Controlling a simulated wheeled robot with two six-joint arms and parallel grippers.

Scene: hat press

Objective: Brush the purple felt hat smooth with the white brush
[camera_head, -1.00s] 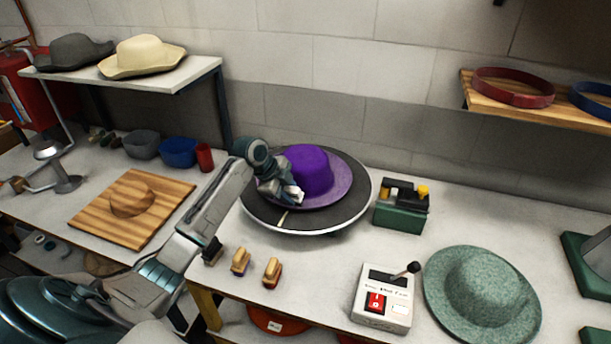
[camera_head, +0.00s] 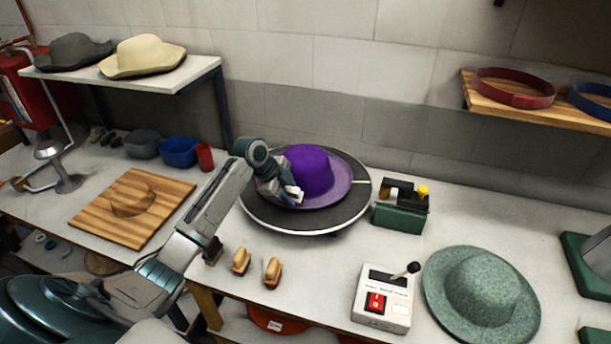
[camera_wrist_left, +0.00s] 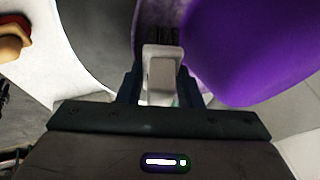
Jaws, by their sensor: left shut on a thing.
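The purple felt hat (camera_head: 309,166) sits crown up on a round dark turntable with a pale rim (camera_head: 262,218). My left gripper (camera_head: 287,191) reaches in from the left to the near left side of the hat. It is shut on the white brush (camera_head: 296,196). In the left wrist view the brush (camera_wrist_left: 163,72) sits between the two fingers, its dark bristles at the purple brim (camera_wrist_left: 150,22). The crown (camera_wrist_left: 250,50) is close on the right there. Whether the bristles press on the felt is hard to tell. My right gripper is not in view.
Two wooden-handled brushes (camera_head: 241,262) stand near the front edge. A control box with a lever (camera_head: 383,299) and a green felt hat (camera_head: 481,287) lie to the right. A green holder (camera_head: 400,207) stands right of the turntable. A wooden board (camera_head: 160,225) lies at left.

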